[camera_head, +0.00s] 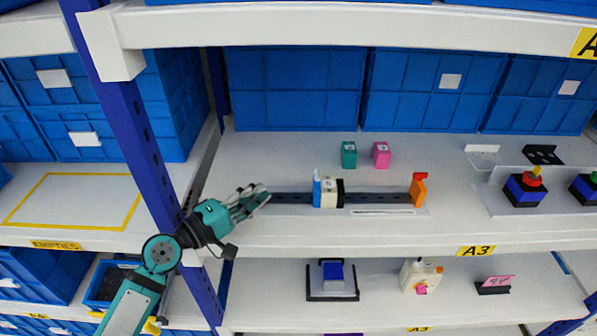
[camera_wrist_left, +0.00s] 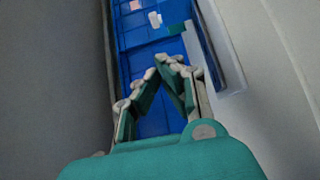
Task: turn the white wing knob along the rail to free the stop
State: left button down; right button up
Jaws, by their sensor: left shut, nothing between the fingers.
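A dark rail (camera_head: 375,196) runs left to right along the shelf marked A3. A white block (camera_head: 328,194) sits on it, with a blue upright part (camera_head: 317,191) at its left and a black part (camera_head: 340,193) at its right. I cannot tell the wing knob's shape or angle at this size. An orange piece (camera_head: 418,191) with a red top stands at the rail's right end. My left gripper (camera_head: 263,193) is shut and empty near the rail's left end, left of the block and apart from it. In the left wrist view its fingertips (camera_wrist_left: 170,62) come together.
A teal block (camera_head: 349,151) and a pink block (camera_head: 381,151) stand behind the rail. Blue bins (camera_head: 295,95) line the back. A blue post (camera_head: 128,120) rises at the left, near my arm. A red-topped switch box (camera_head: 526,187) is at the right.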

aim_at(317, 176)
pick_arm(q)
jog(key=x, duration=0.2)
jog(key=p+x, duration=0.1)
jog(key=x, duration=0.1)
jog(key=shift+d+r, duration=0.1)
jog(key=shift+r, duration=0.15)
jog(key=x, duration=0.3)
jog(key=shift+w+d+f+p, duration=0.2)
jog(key=shift+w+p, duration=0.1)
jog(key=shift+p, duration=0.1)
jog(key=shift+s+d+p, duration=0.15)
jog(key=shift+d+p, duration=0.6)
jog(key=shift+d, duration=0.45)
jog(key=shift+s+d, duration=0.1)
jog(key=shift+d, duration=0.45)
jog(key=shift+f, duration=0.15)
pick_arm(e)
jog(key=r, duration=0.4)
jog(key=shift+s+d, duration=0.2)
jog(key=shift+d, duration=0.15)
jog(key=shift+s, duration=0.1)
pick_arm(q)
jog(key=shift+d, duration=0.1)
pick_arm(e)
jog(key=shift+s, duration=0.15)
